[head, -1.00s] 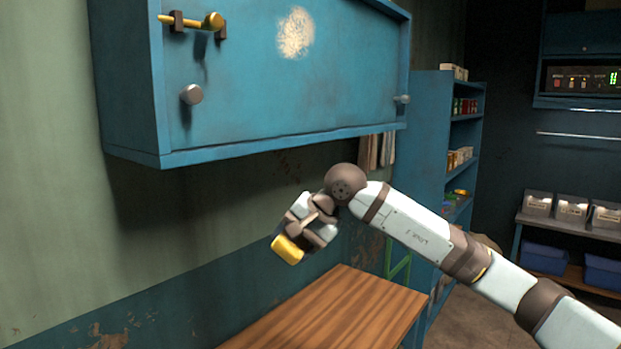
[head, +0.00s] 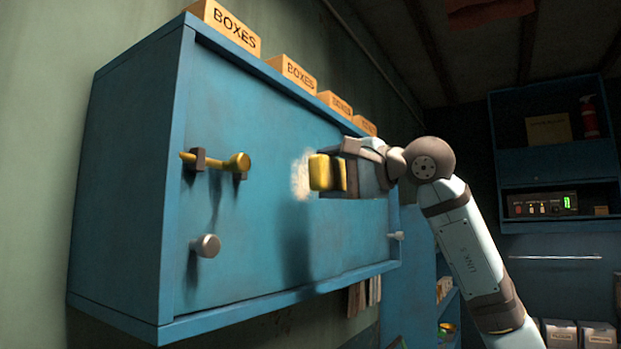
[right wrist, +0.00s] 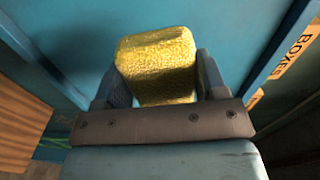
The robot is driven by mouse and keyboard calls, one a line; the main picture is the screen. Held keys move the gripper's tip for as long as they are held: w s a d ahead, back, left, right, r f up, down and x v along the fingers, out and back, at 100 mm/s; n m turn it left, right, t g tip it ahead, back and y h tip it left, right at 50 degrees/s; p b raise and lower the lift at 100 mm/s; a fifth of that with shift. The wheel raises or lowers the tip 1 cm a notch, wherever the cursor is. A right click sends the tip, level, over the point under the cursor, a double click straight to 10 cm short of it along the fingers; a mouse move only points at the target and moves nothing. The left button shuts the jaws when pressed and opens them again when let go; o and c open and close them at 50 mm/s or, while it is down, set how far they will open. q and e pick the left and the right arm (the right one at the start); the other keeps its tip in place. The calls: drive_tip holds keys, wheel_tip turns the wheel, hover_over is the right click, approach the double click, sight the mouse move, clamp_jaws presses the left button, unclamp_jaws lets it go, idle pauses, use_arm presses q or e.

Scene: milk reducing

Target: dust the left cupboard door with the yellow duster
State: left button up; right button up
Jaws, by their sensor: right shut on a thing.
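The blue wall cupboard (head: 250,120) fills the middle of the head view. A pale dusty patch (head: 300,177) shows on its front, partly hidden behind the duster. My right gripper (head: 345,172) is shut on the yellow duster (head: 325,172) in front of that patch. I cannot tell whether the duster touches the door. In the right wrist view the duster (right wrist: 157,65) sits between the two fingers, with the blue cupboard surface (right wrist: 75,35) beyond it. My left gripper is not in view.
A yellow-handled tool (head: 215,161) is held in brackets on the cupboard front, above a round grey knob (head: 206,246). A second knob (head: 396,235) is at the right. Several boxes marked BOXES (head: 228,27) stand on top. Shelves (head: 553,150) are at the far right.

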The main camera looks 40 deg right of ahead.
sight(287, 177)
drive_tip(key=shift+w+a+r+p, duration=0.1)
drive_tip(key=shift+w+r+p, duration=0.05)
drive_tip(key=shift+r+p, duration=0.15)
drive_tip(key=x, duration=0.3)
drive_tip(key=shift+w+a+f+p, duration=0.1)
drive_tip(key=shift+w+f+p, duration=0.1)
drive_tip(key=shift+p, duration=0.1)
drive_tip(key=shift+w+a, duration=0.15)
drive_tip(key=shift+w, duration=0.15)
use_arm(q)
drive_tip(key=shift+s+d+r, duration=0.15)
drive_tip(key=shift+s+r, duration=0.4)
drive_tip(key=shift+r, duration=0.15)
use_arm(e)
drive_tip(key=shift+w, duration=0.1)
drive_tip(key=shift+w+a, duration=0.1)
drive_tip(key=shift+w, duration=0.05)
use_arm(q)
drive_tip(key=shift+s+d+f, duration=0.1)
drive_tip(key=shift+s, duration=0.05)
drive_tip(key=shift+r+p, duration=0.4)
drive_tip(key=shift+p, duration=0.1)
use_arm(e)
drive_tip(key=shift+x, duration=0.9)
